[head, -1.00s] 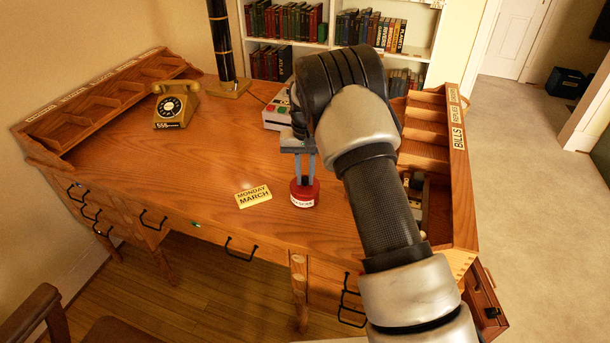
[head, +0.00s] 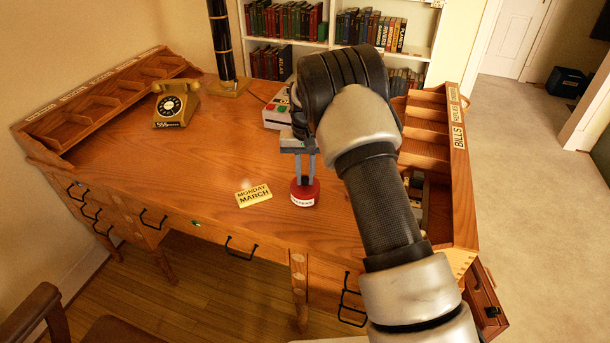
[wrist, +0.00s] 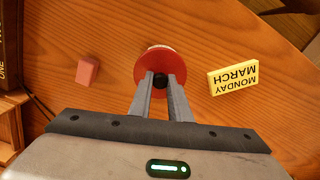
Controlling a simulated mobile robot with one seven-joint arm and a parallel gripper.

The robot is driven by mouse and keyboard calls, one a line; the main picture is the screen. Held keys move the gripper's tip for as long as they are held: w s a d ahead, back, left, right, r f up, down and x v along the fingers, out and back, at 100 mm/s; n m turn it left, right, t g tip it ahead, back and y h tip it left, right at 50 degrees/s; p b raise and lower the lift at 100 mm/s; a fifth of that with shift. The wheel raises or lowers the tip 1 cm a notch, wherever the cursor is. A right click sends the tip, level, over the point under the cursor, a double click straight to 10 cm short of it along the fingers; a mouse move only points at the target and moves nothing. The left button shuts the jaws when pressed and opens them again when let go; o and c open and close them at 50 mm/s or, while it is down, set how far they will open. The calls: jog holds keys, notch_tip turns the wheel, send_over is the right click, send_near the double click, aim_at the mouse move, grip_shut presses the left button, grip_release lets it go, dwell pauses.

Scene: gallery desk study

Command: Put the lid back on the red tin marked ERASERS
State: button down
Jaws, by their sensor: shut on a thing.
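The red tin (head: 302,201) with a white label stands upright on the desk, right of the yellow calendar block. My gripper (head: 305,181) points straight down over it, its two grey fingers shut on the black knob of the round red lid (head: 296,185). In the wrist view the red lid (wrist: 150,66) covers most of the tin, and only a pale bit of the tin's label (wrist: 158,47) shows past its far edge. The lid looks level and roughly centred on the tin. I cannot tell whether it rests fully on the rim.
A yellow MONDAY MARCH block (head: 253,197) lies left of the tin. A pink block (wrist: 88,70) lies on the desk on the other side. A yellow telephone (head: 176,105), a grey-white machine (head: 275,112) and a dark lamp post (head: 221,45) stand farther back. The desk's left middle is clear.

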jog(key=c, duration=1.1)
grip_release()
jog(key=shift+r, duration=0.1)
jog(key=shift+r+p, duration=2.1)
jog(key=shift+r, duration=1.35)
grip_shut()
jog(key=shift+f, duration=0.25)
